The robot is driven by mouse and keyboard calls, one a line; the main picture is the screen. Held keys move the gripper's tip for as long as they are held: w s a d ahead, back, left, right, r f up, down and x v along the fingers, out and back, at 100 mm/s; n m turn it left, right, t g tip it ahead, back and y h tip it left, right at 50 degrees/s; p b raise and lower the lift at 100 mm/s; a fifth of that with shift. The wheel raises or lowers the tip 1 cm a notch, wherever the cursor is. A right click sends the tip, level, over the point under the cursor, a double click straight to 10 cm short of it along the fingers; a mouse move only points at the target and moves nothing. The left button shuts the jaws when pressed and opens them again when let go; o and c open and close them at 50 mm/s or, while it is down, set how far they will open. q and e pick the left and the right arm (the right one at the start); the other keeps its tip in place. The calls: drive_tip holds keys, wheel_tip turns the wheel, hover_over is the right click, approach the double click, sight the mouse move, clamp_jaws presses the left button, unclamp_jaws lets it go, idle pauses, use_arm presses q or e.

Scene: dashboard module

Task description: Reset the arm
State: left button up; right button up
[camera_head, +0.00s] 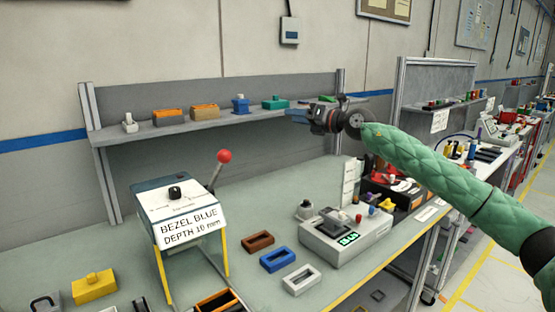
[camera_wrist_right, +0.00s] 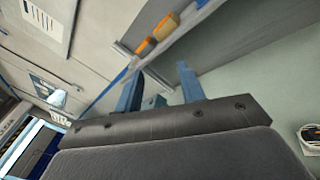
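My right arm, in a green quilted sleeve (camera_head: 445,180), reaches in from the right of the head view. Its gripper (camera_head: 298,116) is raised above the bench, in front of the back shelf. In the right wrist view the two blue fingers (camera_wrist_right: 158,82) stand apart, so this gripper is open. A small teal patch shows low between the fingers; I cannot tell whether it is behind them. I see nothing clearly held. My left arm and gripper are not in view.
The shelf (camera_head: 190,127) holds several coloured parts. Below are a sign stand (camera_head: 190,220) with a red-knobbed lever (camera_head: 224,157), several rectangular bezels (camera_head: 277,259) and a grey device with a green display (camera_head: 345,236). A dark bin (camera_head: 385,190) stands at right. The bench behind the lever is clear.

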drive_tip(key=s+d+r+m+t, duration=0.1)
drive_tip(key=s+r+m+t, duration=0.4)
drive_tip(key=r, duration=0.4)
drive_tip(key=s+r+m+t, duration=0.3)
drive_tip(key=r+m+t, duration=0.4)
drive_tip(key=r, duration=0.2)
drive_tip(key=s+d+f+m+g+h, duration=0.1)
drive_tip(key=s+d+f+m+h, duration=0.2)
drive_tip(key=f+m+h, duration=0.7)
drive_tip(key=s+d+f+m+g+h, duration=0.15)
drive_tip(key=d+f+m+h, duration=0.25)
drive_tip(key=f+m+h, duration=0.55)
drive_tip(key=s+f+m+g+y, duration=0.25)
drive_tip(key=s+f, duration=0.25)
drive_tip(key=f, duration=0.6)
drive_tip(key=s+f+m+g+y, duration=0.15)
drive_tip(key=s+f+g, duration=0.35)
drive_tip(key=f, duration=0.7)
drive_tip(key=s+f+m+g+y, duration=0.25)
drive_tip(key=s+f+g, duration=0.25)
drive_tip(key=s+f, duration=2.1)
drive_tip(key=s+f+g, duration=0.4)
drive_tip(key=s+f, duration=0.9)
drive_tip(key=s, duration=0.2)
drive_tip(key=shift+s+f+m, duration=0.15)
drive_tip(key=shift+s+m, duration=0.15)
drive_tip(key=shift+s, duration=0.1)
